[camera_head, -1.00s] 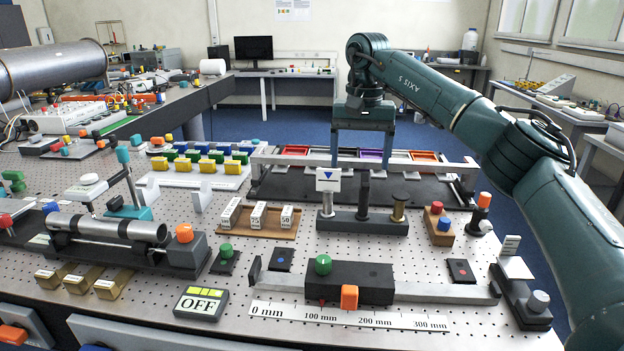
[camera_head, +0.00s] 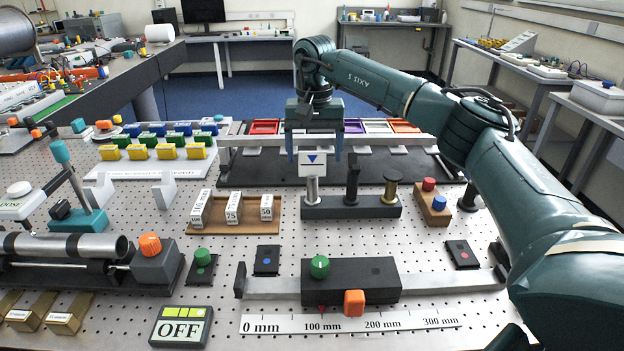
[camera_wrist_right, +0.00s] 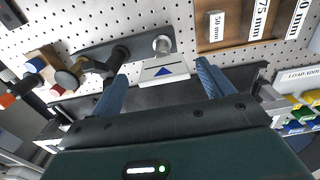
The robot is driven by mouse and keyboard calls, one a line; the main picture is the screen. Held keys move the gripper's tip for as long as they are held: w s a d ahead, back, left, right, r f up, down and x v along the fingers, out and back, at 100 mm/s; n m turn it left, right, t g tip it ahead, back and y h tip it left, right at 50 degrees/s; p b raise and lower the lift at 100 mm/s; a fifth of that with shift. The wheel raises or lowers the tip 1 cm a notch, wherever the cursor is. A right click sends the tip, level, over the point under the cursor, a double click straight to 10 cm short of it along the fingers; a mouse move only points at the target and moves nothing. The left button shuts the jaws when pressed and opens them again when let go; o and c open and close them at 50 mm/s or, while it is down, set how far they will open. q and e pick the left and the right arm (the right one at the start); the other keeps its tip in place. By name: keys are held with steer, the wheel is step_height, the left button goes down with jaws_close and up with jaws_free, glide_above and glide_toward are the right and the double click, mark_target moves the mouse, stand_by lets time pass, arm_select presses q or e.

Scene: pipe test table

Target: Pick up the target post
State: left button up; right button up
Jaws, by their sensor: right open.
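A dark base block (camera_head: 335,211) bears three posts in a row. The left one is a silver post (camera_head: 312,191) with a white sign (camera_head: 312,163) bearing a blue downward triangle at its top. A black post (camera_head: 352,186) stands in the middle and a brass post (camera_head: 391,188) at the right. My right gripper (camera_head: 314,150) is open and empty, its fingers pointing down, apart on either side of the sign's line. In the wrist view the silver post (camera_wrist_right: 162,44) and sign (camera_wrist_right: 165,69) lie between the open blue fingers (camera_wrist_right: 162,72). My left gripper is not in view.
Behind the posts lies a black tray (camera_head: 240,172) with coloured bins. A wooden rack (camera_head: 218,229) of labelled blocks stands left. A wooden block (camera_head: 432,205) with red and blue pegs stands right. A slider rail (camera_head: 440,283) lies in front.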

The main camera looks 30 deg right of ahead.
mark_target(312, 175)
step_height(312, 175, down, 5)
steer(key=shift+w+a+f+p, duration=0.1)
steer(key=shift+w+a+p, duration=0.05)
steer(key=shift+p, duration=0.45)
steer(key=c, duration=1.1)
steer(key=shift+c, duration=0.2)
